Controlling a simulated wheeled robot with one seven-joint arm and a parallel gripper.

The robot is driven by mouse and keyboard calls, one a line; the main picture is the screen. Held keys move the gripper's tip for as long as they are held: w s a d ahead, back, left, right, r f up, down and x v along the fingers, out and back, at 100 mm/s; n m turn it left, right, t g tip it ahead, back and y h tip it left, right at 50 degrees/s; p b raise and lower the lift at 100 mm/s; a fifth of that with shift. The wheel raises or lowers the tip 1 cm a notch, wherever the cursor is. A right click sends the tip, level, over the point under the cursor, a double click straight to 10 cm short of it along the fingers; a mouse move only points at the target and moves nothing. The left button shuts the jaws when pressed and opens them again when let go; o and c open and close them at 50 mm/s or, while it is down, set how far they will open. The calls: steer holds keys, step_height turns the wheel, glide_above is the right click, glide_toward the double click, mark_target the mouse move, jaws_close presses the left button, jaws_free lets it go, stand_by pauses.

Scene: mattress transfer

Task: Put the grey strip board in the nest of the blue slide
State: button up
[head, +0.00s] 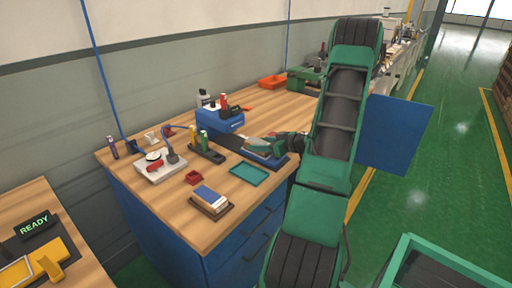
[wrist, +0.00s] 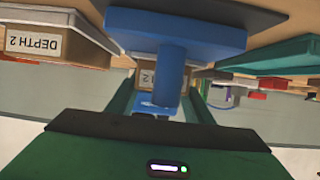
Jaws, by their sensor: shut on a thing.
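My gripper (head: 280,146) reaches over the wooden workbench from the right. In the wrist view its jaws (wrist: 162,112) are shut around a blue upright post (wrist: 168,75). The post joins a wide blue plate (wrist: 180,30), and this looks like the handle of the blue slide. In the head view the blue slide (head: 268,160) lies under and beside my gripper, partly hidden by it. A pale grey piece (head: 257,144) shows at the slide, just left of my gripper. I cannot tell whether it is the grey strip board or whether it sits in the nest.
A teal tray (head: 249,174), a small red box (head: 193,177) and a brown block with a blue-and-white stack (head: 211,197) stand nearer the front. A blue machine (head: 220,120) stands behind. Boxes labelled DEPTH 2 (wrist: 62,45) show in the wrist view.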

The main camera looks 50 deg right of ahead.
steer(key=o, duration=1.1)
steer(key=v, duration=1.2)
